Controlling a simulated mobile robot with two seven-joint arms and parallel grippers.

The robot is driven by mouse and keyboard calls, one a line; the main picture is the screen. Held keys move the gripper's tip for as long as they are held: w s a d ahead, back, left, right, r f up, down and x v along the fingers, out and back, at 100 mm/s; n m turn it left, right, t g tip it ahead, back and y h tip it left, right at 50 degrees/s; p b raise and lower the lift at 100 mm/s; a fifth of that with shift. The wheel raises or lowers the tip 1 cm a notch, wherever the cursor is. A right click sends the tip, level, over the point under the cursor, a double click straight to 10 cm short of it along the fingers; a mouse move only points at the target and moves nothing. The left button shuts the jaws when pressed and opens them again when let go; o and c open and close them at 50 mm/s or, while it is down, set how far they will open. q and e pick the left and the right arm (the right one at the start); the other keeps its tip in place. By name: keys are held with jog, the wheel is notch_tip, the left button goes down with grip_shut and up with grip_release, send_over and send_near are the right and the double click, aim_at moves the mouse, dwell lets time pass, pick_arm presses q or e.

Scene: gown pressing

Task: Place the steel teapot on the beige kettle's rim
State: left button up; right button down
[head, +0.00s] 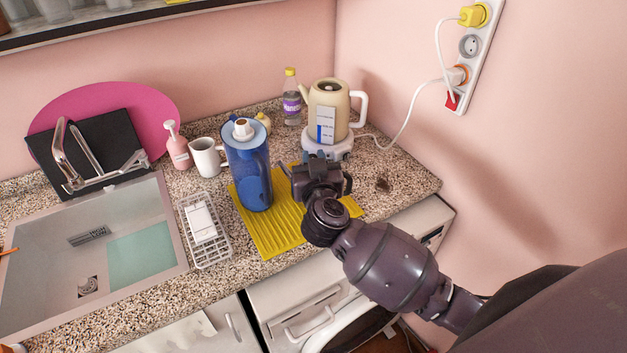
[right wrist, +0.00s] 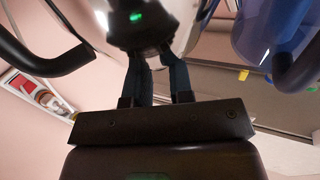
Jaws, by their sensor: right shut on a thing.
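The beige kettle (head: 343,102) stands upright at the back right of the counter, on a pale base (head: 327,146), with its top open. My right gripper (head: 316,170) is in front of it and lower in the picture, over the yellow mat and apart from the kettle. In the right wrist view its fingers (right wrist: 160,85) are shut at a shiny rounded body, which I take for the steel teapot (right wrist: 185,15). A dark curved handle shows at the left there. In the head view I cannot make out the teapot; the gripper seems to hide it. My left gripper is not in view.
A tall blue pitcher (head: 249,172) stands close left of my right gripper, on the yellow ribbed mat (head: 272,237). A bottle (head: 292,103) is left of the kettle. A white cord runs right of the kettle to the wall socket. A wire rack (head: 215,250) and sink are left.

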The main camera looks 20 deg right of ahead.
jog(key=shift+f+b, duration=0.65)
jog(key=shift+f, duration=1.9)
jog(key=c, duration=1)
grip_release()
jog(key=shift+s+a, duration=0.1)
jog(key=shift+s, duration=0.15)
jog(key=v, duration=1.1)
jog(key=shift+s, duration=0.25)
